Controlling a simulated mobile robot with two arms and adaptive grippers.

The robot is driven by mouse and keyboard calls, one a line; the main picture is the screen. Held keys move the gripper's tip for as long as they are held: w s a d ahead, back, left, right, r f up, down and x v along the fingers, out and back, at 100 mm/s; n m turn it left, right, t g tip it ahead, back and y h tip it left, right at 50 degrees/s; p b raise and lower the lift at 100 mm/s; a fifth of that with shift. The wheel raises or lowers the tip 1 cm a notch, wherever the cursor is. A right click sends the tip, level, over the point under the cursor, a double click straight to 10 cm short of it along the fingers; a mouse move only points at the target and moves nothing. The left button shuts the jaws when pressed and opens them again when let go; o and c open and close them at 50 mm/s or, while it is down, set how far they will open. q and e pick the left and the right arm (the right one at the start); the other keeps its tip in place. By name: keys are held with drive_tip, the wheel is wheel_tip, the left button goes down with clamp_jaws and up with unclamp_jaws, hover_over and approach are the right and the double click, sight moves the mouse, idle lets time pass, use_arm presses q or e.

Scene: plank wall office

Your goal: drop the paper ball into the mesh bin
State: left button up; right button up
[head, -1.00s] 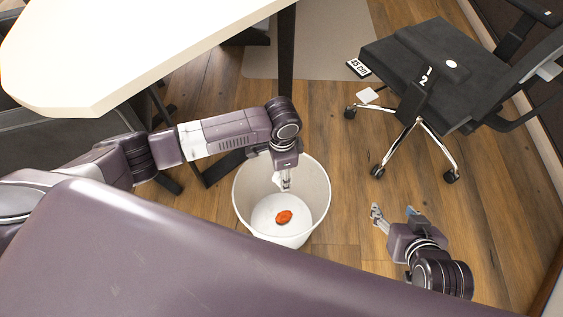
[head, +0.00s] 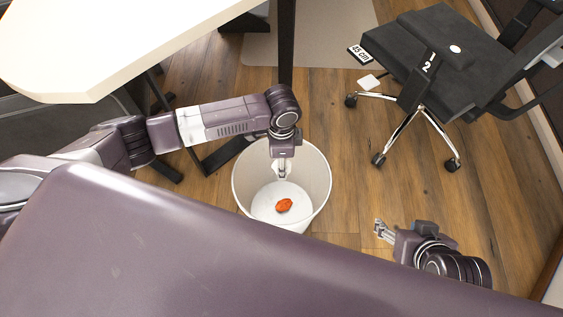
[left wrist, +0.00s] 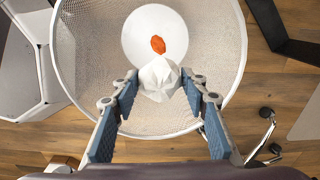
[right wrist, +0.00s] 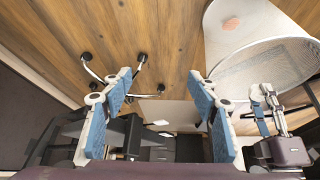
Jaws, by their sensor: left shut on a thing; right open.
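The white crumpled paper ball (left wrist: 158,78) is between the fingertips of my left gripper (left wrist: 160,82), which is shut on it. In the head view my left gripper (head: 281,174) points down over the opening of the white mesh bin (head: 321,180). The ball is mostly hidden there by the gripper. The left wrist view shows the ball above the bin's inside, with the mesh wall (left wrist: 225,45) around it. My right gripper (head: 380,230) is open and empty, to the right of the bin. Its spread fingers show in the right wrist view (right wrist: 160,95).
An orange crumpled thing (head: 284,205) lies on the bin's floor. A pale table (head: 130,45) stands at upper left, its dark leg (head: 286,50) behind the bin. A black office chair (head: 440,50) is at upper right. Wooden floor (head: 345,200) is clear between bin and chair.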

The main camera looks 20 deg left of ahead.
use_arm(q)
drive_tip(key=shift+f+b, duration=0.6)
drive_tip(key=shift+b, duration=0.05)
drive_tip(key=shift+f+b, duration=0.6)
drive_tip(key=shift+b, duration=0.1)
use_arm(e)
drive_tip(key=w+a+r+t+y, duration=0.2)
drive_tip(key=w+a+r+t, duration=0.2)
drive_tip(key=w+r+t, duration=0.4)
drive_tip(key=shift+w+a+r, duration=0.4)
drive_tip(key=shift+w+r, duration=1.55)
drive_tip(key=shift+w, duration=0.15)
use_arm(q)
drive_tip(key=o, duration=0.8)
wheel_tip(320, 180, up, 12)
drive_tip(key=shift+f, duration=0.1)
